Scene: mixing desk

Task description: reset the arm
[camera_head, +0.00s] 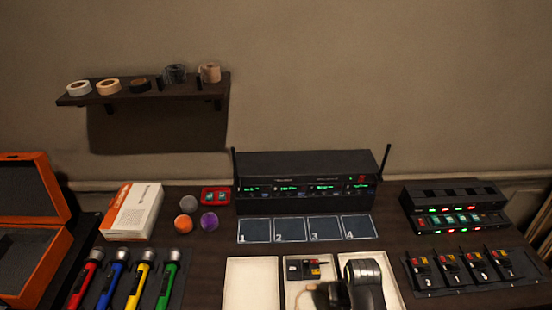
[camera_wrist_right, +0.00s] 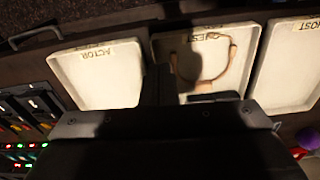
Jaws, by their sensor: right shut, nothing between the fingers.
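My right gripper (camera_head: 335,294) is dark and shut, with nothing held. It hangs over the front of the desk, above the middle and right cream trays. Its dark finger (camera_wrist_right: 158,85) shows in the right wrist view, near the gap between the ACTOR tray (camera_wrist_right: 100,85) and the middle tray (camera_wrist_right: 160,50). My right arm hides part of the right tray (camera_head: 391,298). My left gripper is in no view.
The middle tray holds a black pack (camera_head: 303,268) and a beige looped cable (camera_wrist_right: 230,65). The left tray (camera_head: 250,285) looks empty. A receiver (camera_head: 308,178) stands behind numbered mats (camera_head: 307,229). Coloured microphones (camera_head: 140,280), an orange case (camera_head: 30,215) and charger (camera_head: 455,208) flank them.

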